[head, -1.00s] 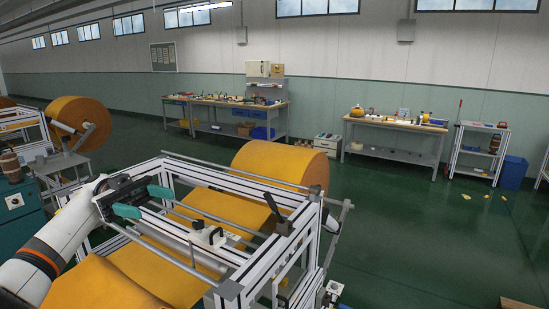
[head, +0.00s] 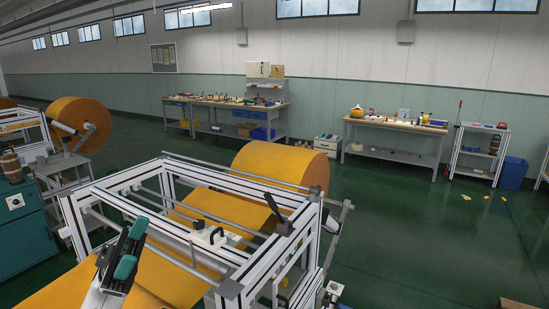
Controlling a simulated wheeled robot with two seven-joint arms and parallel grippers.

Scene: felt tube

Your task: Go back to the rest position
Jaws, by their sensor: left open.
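My left gripper (head: 130,248), dark with teal finger pads, is at the lower left, in front of the near side of the aluminium frame machine (head: 190,259). Its two fingers point up and away, and nothing shows between them. The machine carries orange felt (head: 203,207) running down from a large orange roll (head: 279,165) at its back. A small white and black block (head: 208,237) sits on the bar across the felt. My right gripper is not in view.
A teal cabinet (head: 25,235) stands at the left edge. A second felt roll (head: 80,122) is behind it. Workbenches (head: 395,125) and a shelf cart (head: 480,150) stand along the far wall. The green floor (head: 420,230) at the right is mostly clear.

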